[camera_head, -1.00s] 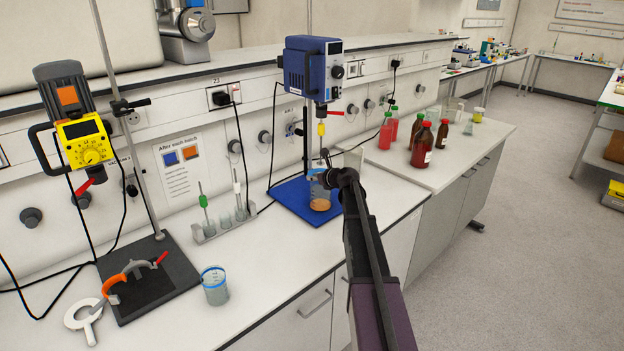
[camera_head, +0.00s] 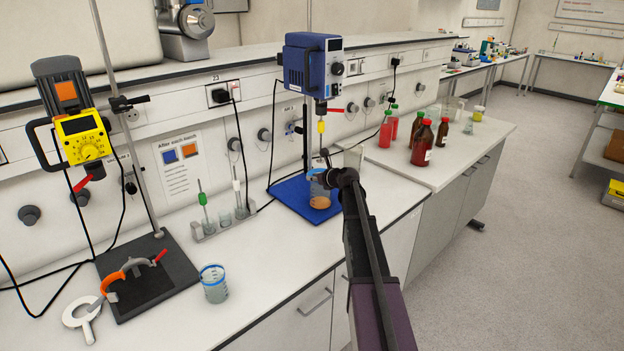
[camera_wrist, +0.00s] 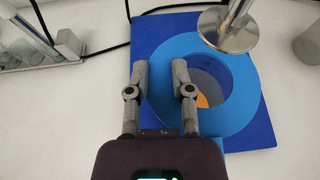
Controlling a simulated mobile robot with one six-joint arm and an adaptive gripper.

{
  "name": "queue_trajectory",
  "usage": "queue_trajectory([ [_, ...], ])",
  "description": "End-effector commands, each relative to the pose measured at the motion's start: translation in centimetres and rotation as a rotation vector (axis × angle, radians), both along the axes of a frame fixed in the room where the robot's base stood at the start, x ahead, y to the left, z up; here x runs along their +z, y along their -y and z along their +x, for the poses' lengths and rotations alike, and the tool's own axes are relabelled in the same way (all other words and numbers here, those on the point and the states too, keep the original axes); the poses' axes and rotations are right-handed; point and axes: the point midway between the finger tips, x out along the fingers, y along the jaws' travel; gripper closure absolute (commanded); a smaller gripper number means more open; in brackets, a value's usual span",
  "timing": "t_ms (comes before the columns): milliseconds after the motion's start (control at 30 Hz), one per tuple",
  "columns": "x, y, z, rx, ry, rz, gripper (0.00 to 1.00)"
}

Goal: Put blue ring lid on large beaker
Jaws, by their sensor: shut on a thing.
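My gripper (camera_wrist: 161,76) is shut on the blue ring lid (camera_wrist: 247,90), holding it by its left part in the wrist view. The lid lies over the large beaker (camera_head: 320,190), which stands on the blue stirrer base. Orange liquid (camera_wrist: 203,101) shows through the lid's opening. The stirrer's metal end (camera_wrist: 228,28) overlaps the lid's upper right edge in the wrist view. In the head view my wrist partly hides the lid, so I cannot tell whether it touches the beaker rim.
A blue overhead stirrer (camera_head: 312,68) stands above the beaker on a blue base plate (camera_head: 290,196). A blue-rimmed beaker (camera_head: 214,284) stands at the front left. A rack of probes (camera_head: 222,221) is left of the base. Red bottles (camera_head: 422,145) stand to the right.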

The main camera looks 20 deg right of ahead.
Motion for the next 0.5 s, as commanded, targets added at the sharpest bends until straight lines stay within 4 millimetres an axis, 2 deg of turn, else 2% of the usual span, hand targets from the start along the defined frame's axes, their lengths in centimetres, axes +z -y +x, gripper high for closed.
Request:
queue_trajectory([
  [467, -0.15, -0.04, 0.01, 0.000, 0.000, 0.000, 1.00],
  [500, -0.15, -0.04, 0.01, 0.000, 0.000, 0.000, 0.62],
])
